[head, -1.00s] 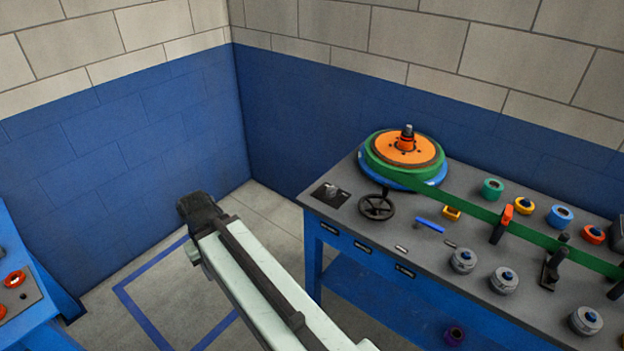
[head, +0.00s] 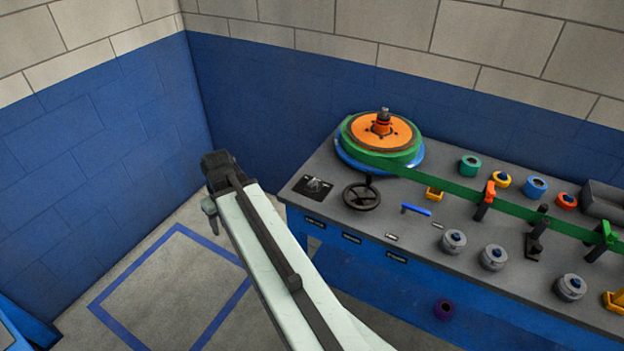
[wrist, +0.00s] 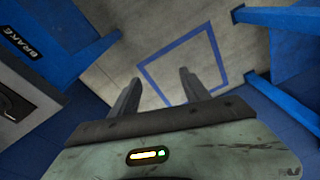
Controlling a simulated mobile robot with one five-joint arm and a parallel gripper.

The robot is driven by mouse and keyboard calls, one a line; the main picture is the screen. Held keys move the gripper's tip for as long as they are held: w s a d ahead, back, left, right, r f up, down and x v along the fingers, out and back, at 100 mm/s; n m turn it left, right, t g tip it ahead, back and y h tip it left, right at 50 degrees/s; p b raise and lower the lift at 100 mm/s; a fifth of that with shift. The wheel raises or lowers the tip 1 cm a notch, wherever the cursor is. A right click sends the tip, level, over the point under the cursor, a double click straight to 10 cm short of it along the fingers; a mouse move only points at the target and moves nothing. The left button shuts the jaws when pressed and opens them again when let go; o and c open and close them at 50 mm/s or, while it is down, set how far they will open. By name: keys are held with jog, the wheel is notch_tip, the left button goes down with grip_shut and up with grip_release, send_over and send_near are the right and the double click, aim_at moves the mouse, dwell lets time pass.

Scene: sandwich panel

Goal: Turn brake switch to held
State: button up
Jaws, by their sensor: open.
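The brake switch (head: 314,184) is a small metal knob on a dark plate at the left end of the grey bench top. In the wrist view a plate with a dark knob edge (wrist: 14,103) shows at the left, partly cut off, beside a label reading BRAKE (wrist: 20,41). I cannot read which position the switch is in. My gripper (wrist: 157,83) is open and empty, its two fingers over the floor, apart from the bench and to the side of the switch.
A black handwheel (head: 361,196) stands just right of the switch. Behind it is a reel with an orange top (head: 385,135) and green strap (head: 460,190). Several rolls and clamps occupy the bench (head: 415,250) farther right. Blue floor lines (head: 165,240) mark clear floor at left.

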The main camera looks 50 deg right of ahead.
jog(key=s+d+r+m+t+p, duration=0.1)
jog(key=d+r, duration=0.1)
jog(key=d, duration=0.6)
jog(key=s+d+r+t+p, duration=0.1)
jog(key=d, duration=0.8)
jog(key=m+t+h, duration=0.1)
jog(key=h, duration=0.1)
send_near(314, 181)
jog(key=f, duration=0.2)
jog(key=b+x, duration=0.4)
jog(key=x, duration=0.1)
jog(key=b+x, duration=0.2)
jog(key=x, duration=0.1)
jog(key=shift+w+b, duration=0.35)
jog(key=shift+b, duration=0.05)
jog(key=shift+r, duration=0.1)
grip_shut()
